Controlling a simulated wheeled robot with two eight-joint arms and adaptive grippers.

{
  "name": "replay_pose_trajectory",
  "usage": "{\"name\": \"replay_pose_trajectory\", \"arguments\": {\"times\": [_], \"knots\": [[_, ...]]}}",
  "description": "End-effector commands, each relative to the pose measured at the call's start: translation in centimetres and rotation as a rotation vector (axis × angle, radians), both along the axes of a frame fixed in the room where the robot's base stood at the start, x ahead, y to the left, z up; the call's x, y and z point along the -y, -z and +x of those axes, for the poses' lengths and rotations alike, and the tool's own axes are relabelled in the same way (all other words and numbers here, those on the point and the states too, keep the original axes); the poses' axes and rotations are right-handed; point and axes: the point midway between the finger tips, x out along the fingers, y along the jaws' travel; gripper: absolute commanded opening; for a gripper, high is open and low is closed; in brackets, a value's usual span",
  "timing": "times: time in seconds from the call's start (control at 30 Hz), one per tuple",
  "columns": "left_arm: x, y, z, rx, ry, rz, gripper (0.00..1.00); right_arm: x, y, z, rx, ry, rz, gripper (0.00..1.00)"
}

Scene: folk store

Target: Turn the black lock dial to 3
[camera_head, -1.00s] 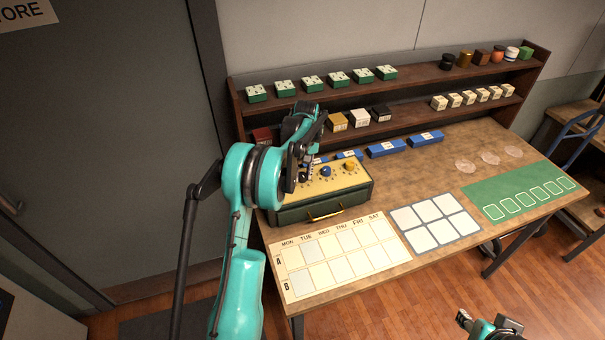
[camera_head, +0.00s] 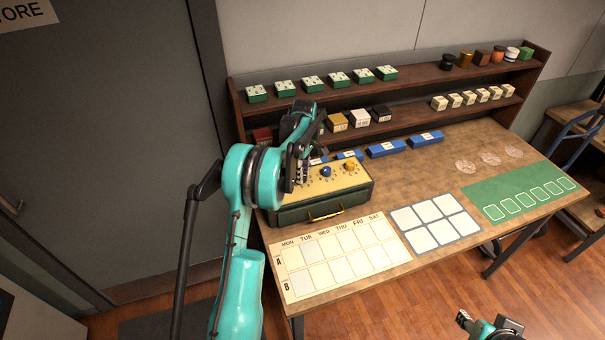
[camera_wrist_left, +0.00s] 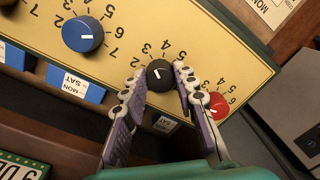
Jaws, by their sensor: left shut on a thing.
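The black lock dial (camera_wrist_left: 160,75) sits on the yellow top panel of a green box (camera_head: 345,206), with numerals around it. In the left wrist view its white mark points up and left, toward the side with 2 and 3; I cannot tell the exact numeral. My left gripper (camera_wrist_left: 158,80) is shut on the black dial, one finger on each side. In the head view my left gripper (camera_head: 303,174) is over the panel's left part and hides the black dial. My right gripper (camera_head: 464,319) is at the bottom right, away from the box; its jaws are unclear.
A blue dial (camera_wrist_left: 83,34) and a red dial (camera_wrist_left: 218,105) flank the black one. A yellow dial (camera_head: 350,166) is at the panel's right. Blue blocks (camera_head: 387,149) lie behind, below the shelf (camera_head: 410,87). A weekday chart (camera_head: 335,258) lies in front.

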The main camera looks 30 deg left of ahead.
Motion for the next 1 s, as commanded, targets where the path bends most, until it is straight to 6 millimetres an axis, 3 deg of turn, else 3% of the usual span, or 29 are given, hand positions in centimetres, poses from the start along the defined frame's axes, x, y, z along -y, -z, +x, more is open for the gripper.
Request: {"name": "replay_pose_trajectory", "arguments": {"times": [0.7,0.73,0.8,1.0], "knots": [[0.01,0.01,0.01,0.0,-0.073,-0.001,0.0,0.0,0.01,0.01,0.0,0.0,0.0,0.4],[0.02,0.01,0.01,0.0,-0.073,-0.001,0.33,0.0,0.01,0.01,0.0,0.0,0.0,0.4],[0.01,0.01,0.01,0.0,-0.073,-0.001,0.49,0.0,0.0,0.0,0.0,0.0,0.0,0.4],[0.0,0.01,0.01,0.0,-0.073,-0.001,0.49,0.0,0.0,0.0,0.0,0.0,0.0,0.4]]}}
